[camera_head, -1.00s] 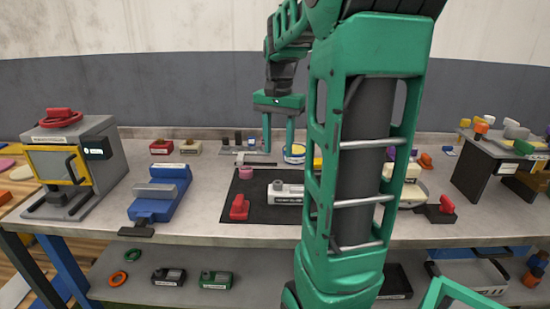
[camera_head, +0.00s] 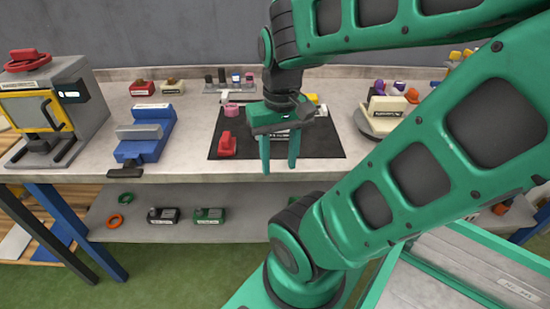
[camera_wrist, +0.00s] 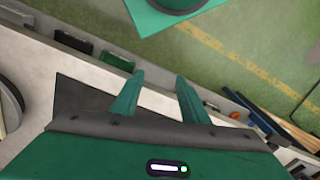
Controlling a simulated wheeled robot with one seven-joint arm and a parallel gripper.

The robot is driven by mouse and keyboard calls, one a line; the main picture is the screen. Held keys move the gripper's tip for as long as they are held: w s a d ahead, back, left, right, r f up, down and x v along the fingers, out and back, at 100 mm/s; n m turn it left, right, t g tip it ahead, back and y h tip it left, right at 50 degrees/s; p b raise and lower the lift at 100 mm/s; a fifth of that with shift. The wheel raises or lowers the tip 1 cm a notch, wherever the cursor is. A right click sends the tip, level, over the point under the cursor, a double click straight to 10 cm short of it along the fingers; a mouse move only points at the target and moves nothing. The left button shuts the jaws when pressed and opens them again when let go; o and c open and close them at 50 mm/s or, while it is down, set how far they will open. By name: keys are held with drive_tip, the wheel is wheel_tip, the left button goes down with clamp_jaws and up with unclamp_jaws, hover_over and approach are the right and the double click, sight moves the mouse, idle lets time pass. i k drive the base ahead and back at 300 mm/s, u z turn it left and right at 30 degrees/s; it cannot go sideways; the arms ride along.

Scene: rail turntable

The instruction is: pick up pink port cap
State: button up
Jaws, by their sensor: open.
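A pink round piece (camera_head: 232,110) sits near the back left of the black mat (camera_head: 222,152). A smaller pink piece (camera_head: 249,77) stands in a rack at the back of the table; I cannot tell for sure which of the two is the port cap. My gripper (camera_head: 279,167) points down, open and empty, over the front part of the mat, to the right of and nearer than both pink pieces. In the wrist view my fingers (camera_wrist: 160,78) are apart with nothing between them, and no pink piece shows there.
A red piece (camera_head: 227,145) lies on the mat's left. A blue vise-like fixture (camera_head: 146,135) and a grey machine with a yellow frame (camera_head: 40,108) stand to the left. A round turntable (camera_head: 378,122) is to the right. Bare tabletop (camera_head: 190,165) lies along the front.

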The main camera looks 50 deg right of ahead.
sight(231, 110)
drive_tip(key=z, duration=1.1)
drive_tip(key=k, duration=0.5)
drive_tip(key=u, duration=0.35)
drive_tip(key=i, duration=0.95)
drive_tip(key=u, duration=0.25)
